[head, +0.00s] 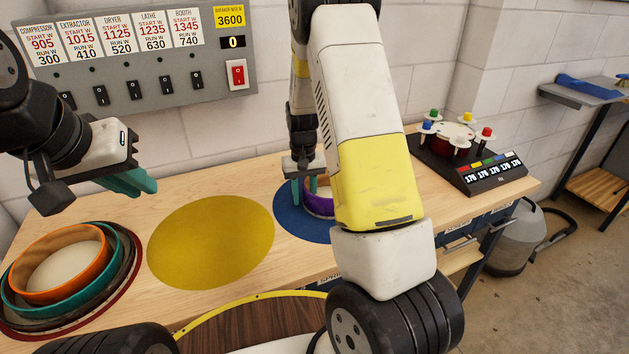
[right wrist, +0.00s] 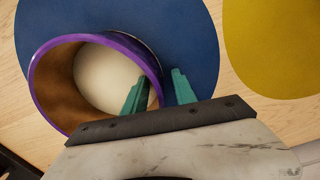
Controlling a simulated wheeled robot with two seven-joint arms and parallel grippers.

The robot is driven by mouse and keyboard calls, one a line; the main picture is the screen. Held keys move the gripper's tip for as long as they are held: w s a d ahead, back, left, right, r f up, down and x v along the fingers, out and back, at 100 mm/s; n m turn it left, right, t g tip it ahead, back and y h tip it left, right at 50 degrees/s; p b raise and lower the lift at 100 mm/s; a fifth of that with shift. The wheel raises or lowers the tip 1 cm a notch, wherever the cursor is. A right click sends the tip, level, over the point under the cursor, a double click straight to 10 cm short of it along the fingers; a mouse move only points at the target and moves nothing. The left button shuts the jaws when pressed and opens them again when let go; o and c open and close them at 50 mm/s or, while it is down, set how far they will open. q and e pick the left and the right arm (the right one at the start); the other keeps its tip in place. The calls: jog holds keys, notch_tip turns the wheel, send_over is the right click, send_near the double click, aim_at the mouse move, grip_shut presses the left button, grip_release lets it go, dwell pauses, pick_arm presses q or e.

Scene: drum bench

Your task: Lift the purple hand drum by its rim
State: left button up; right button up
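The purple hand drum (head: 319,207) sits on the blue round mat (head: 290,222), partly hidden by my right arm in the head view. In the right wrist view the drum (right wrist: 60,62) shows its purple rim, brown inner wall and pale skin. My right gripper (head: 305,190) is at the drum's rim. In the right wrist view its teal fingers (right wrist: 160,90) are apart, one inside the drum and one outside, with the rim between them. A gap shows beside the outer finger. My left gripper (head: 142,182) is empty above the bench; its fingers overlap in view.
A yellow round mat (head: 212,243) lies bare left of the blue one. Nested orange and teal drums (head: 62,262) stand at the bench's left. A black device with coloured knobs (head: 470,165) stands at the right. A switch panel (head: 140,75) hangs behind.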

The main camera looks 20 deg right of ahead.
grip_shut()
dwell(1.4)
